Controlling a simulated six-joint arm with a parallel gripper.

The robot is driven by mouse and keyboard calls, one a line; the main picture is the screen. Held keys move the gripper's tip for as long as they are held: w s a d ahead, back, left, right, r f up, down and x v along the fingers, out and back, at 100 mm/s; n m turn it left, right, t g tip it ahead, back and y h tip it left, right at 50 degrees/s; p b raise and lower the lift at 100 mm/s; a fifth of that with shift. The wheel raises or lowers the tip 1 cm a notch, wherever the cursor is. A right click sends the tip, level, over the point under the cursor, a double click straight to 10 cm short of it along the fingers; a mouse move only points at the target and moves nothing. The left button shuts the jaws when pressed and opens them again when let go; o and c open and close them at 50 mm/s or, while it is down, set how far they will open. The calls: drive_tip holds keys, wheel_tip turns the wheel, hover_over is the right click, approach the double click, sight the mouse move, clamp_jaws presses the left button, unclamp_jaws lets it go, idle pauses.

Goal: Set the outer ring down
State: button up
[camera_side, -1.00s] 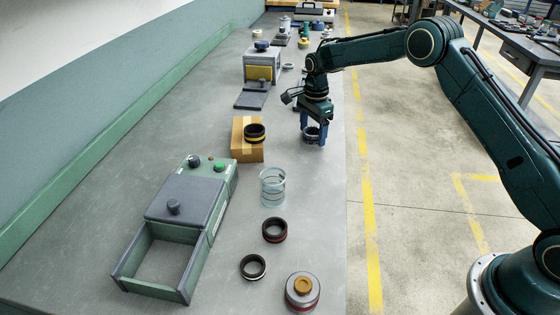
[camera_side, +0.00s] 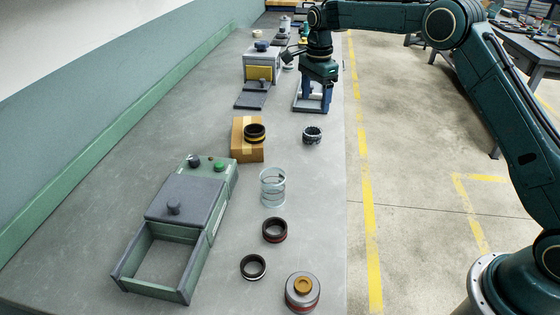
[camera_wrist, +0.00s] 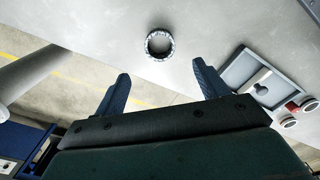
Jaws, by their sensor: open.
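The outer ring (camera_side: 312,135) is a dark ring with a notched, lighter edge. It lies flat on the grey bench top, right of the cardboard box, near the bench's right edge. In the wrist view the ring (camera_wrist: 159,43) lies beyond the fingertips with a gap around it. My gripper (camera_side: 314,106) is above and behind the ring in the side view, apart from it. In the wrist view the blue fingers of my gripper (camera_wrist: 160,72) are spread wide with nothing between them.
A cardboard box (camera_side: 241,152) carries a black and yellow ring (camera_side: 254,133). A green machine with an open tray (camera_side: 150,288) stands front left. A glass-like cylinder (camera_side: 272,187), two dark rings (camera_side: 274,230) (camera_side: 252,267) and a round capped part (camera_side: 302,292) stand nearer. A grey-framed fixture (camera_wrist: 256,78) is behind.

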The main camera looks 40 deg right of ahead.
drive_tip(key=shift+r, duration=0.7)
drive_tip(key=s+a+r+n+t, duration=0.25)
drive_tip(key=s+r+n, duration=0.65)
drive_tip(key=s+r, duration=0.75)
drive_tip(key=s+f+n+t, duration=0.1)
drive_tip(key=s+f+n, duration=0.2)
drive_tip(key=s, duration=1)
drive_tip(key=s+a+f+n+t, duration=0.1)
drive_tip(key=s+f+n+t, duration=0.1)
drive_tip(key=s+n, duration=0.5)
drive_tip(key=s+f, duration=0.1)
drive_tip(key=s, duration=0.4)
drive_tip(key=shift+s, duration=0.4)
